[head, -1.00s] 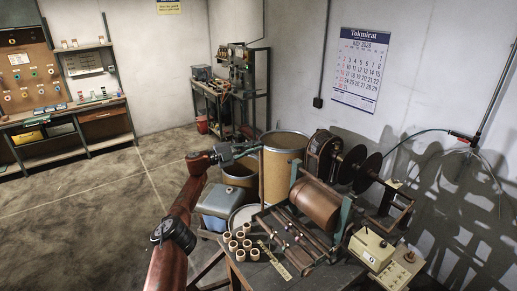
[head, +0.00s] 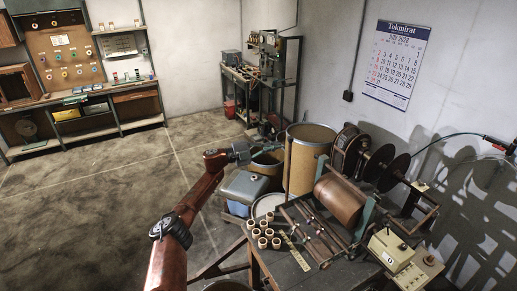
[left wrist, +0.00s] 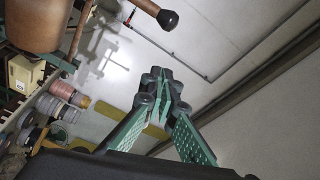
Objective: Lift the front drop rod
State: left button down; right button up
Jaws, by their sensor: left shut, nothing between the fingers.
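Several long rods (head: 312,232) lie in a flat frame on the bench in the head view, in front of the copper-coloured drum (head: 340,200). I cannot tell which of them is the front drop rod. My left gripper (head: 262,148) is in the air left of the tall brown barrel, well behind and to the left of the rods. In the left wrist view my left gripper (left wrist: 165,82) has its green fingers shut with nothing between them. That view also shows a brown rod with a black end (left wrist: 166,18), apart from the fingers. My right gripper is not in view.
The tall brown barrel (head: 308,160) stands behind the bench. Several cream spools (head: 264,236) stand at the bench's left. Black discs (head: 378,165) rise at the back right. A control box (head: 391,250) sits at the front right. The floor at left is clear.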

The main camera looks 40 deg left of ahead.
pick_arm(q)
jog(key=b+v, duration=0.1)
jog(key=v, duration=0.4)
jog(key=shift+s, duration=0.1)
jog(key=shift+d, duration=0.1)
dwell(0.3)
